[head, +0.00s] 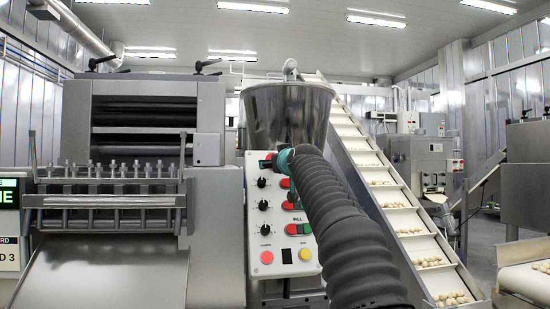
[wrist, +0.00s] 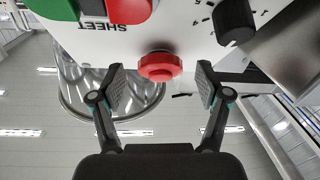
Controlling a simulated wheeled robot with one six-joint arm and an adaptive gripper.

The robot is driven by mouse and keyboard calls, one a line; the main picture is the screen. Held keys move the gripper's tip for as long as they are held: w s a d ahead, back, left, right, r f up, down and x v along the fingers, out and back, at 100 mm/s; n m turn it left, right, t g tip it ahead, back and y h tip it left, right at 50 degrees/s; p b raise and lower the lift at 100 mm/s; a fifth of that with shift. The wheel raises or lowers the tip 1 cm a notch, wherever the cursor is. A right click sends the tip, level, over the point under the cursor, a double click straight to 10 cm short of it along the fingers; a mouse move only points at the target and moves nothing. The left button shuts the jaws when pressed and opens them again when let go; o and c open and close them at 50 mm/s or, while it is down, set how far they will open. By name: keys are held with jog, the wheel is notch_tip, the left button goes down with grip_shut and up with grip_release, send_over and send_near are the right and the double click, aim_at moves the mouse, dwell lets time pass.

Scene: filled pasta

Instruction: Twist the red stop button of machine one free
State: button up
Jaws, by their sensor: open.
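The red stop button (wrist: 160,66) is a round, ridged knob on the white control panel (wrist: 180,20). In the wrist view it sits in the middle, between the two finger pads of my gripper (wrist: 160,77). A gap shows on each side of it, so neither pad touches it. My gripper is open and empty. In the head view my gripper (head: 277,160) is at the top of the panel (head: 256,225), mostly hidden by my dark arm. Only a bit of red shows there beside it.
The panel also carries black dials (head: 263,205), a lower red button (head: 267,257), a yellow one (head: 305,254) and red and green push buttons (wrist: 128,9). A steel hopper (head: 287,112) stands just behind. An inclined conveyor (head: 400,222) with pasta runs to the right.

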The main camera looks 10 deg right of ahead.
jog(key=shift+w, duration=0.45)
jog(key=c, duration=1.2)
jog(key=shift+o, duration=0.2)
